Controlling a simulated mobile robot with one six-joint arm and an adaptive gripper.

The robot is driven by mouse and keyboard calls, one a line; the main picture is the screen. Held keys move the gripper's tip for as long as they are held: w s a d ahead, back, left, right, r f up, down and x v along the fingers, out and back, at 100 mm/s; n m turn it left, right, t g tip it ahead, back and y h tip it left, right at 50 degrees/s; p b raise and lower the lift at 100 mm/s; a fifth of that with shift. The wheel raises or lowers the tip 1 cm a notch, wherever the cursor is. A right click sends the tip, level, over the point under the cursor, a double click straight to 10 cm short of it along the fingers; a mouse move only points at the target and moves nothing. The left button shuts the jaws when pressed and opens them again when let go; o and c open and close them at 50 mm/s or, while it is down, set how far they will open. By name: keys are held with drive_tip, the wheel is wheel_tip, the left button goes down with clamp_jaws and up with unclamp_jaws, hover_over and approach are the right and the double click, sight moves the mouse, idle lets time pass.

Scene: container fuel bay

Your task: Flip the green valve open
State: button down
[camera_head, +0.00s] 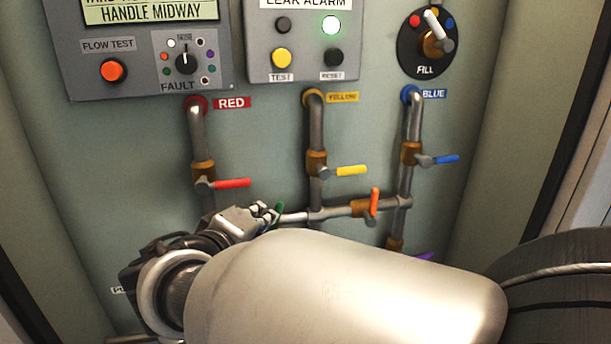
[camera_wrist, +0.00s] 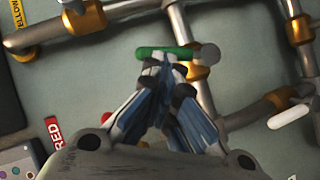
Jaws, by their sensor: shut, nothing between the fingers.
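The green valve handle (camera_wrist: 166,52) shows in the wrist view, lying roughly crosswise to its pipe, with a grey pivot (camera_wrist: 210,54) on its right end. Its brass body (camera_wrist: 197,71) is partly hidden. My gripper (camera_wrist: 164,66) is shut and empty, its fingertips right at the handle's middle. I cannot tell whether they touch it. My wrist and arm hide the area below and the valve body.
Nearby are the red handle (camera_head: 232,183), yellow handle (camera_head: 351,171), orange handle (camera_head: 375,201), blue handle (camera_head: 446,160) and purple handle (camera_head: 424,256). A white handle (camera_wrist: 288,117) is right of the fingers. Pipes surround the gripper. Control panels (camera_head: 304,77) are above.

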drive_tip(key=shift+w+d+m+g+y+b, duration=0.2)
drive_tip(key=shift+d+m+g+y+b, duration=0.3)
drive_tip(key=shift+b, duration=0.45)
drive_tip(key=shift+w+d+m+g+y+b, duration=0.2)
drive_tip(key=shift+d+m+y+b, duration=0.2)
drive_tip(key=shift+d+m+b, duration=0.4)
drive_tip(key=shift+w+d+f+m+g+y+b, duration=0.1)
drive_tip(key=shift+d+m+g+y+b, duration=0.2)
drive_tip(key=shift+d+m+y+b, duration=0.4)
drive_tip(key=shift+w+d+f+m+g+y, duration=0.2)
drive_tip(key=shift+d+f+m+g+y, duration=0.2)
drive_tip(key=shift+m+y, duration=0.2)
drive_tip(key=shift+w+d+f+m+g+y, duration=0.2)
drive_tip(key=shift+d+f+m+y, duration=0.1)
drive_tip(key=shift+d+m+y, duration=0.3)
idle(0.6)
drive_tip(key=shift+f+y, duration=0.15)
drive_tip(key=shift+y, duration=0.15)
drive_tip(key=shift+w+d+f, duration=0.1)
drive_tip(key=shift+d+f, duration=0.2)
idle(2.6)
